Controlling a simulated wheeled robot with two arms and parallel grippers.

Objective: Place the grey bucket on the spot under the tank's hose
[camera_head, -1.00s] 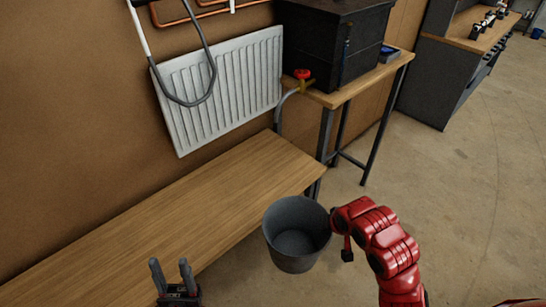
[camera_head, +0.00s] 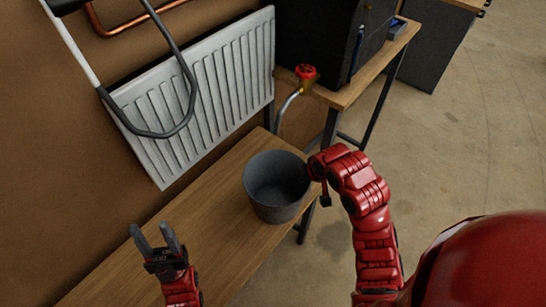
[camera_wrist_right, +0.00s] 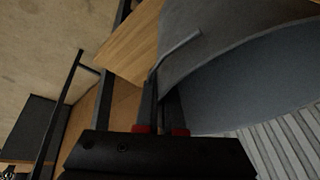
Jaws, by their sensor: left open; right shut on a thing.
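The grey bucket (camera_head: 272,208) is upright and empty over the wooden bench (camera_head: 190,225), near its right end. I cannot tell whether its base touches the bench. My right gripper (camera_head: 313,172) is shut on the bucket's right side; the wrist view shows its fingers (camera_wrist_right: 165,108) at the bucket wall (camera_wrist_right: 235,85). The black tank (camera_head: 320,45) has a red-handled tap (camera_head: 305,74) with a short grey hose (camera_head: 287,107) curving down behind the bucket. No marked spot shows under the hose. My left gripper (camera_head: 155,236) is open and empty over the bench's left part.
The tank stands on a wooden table (camera_head: 350,92) with dark legs. A dark cabinet (camera_head: 435,45) stands at the back right. The floor at right is clear.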

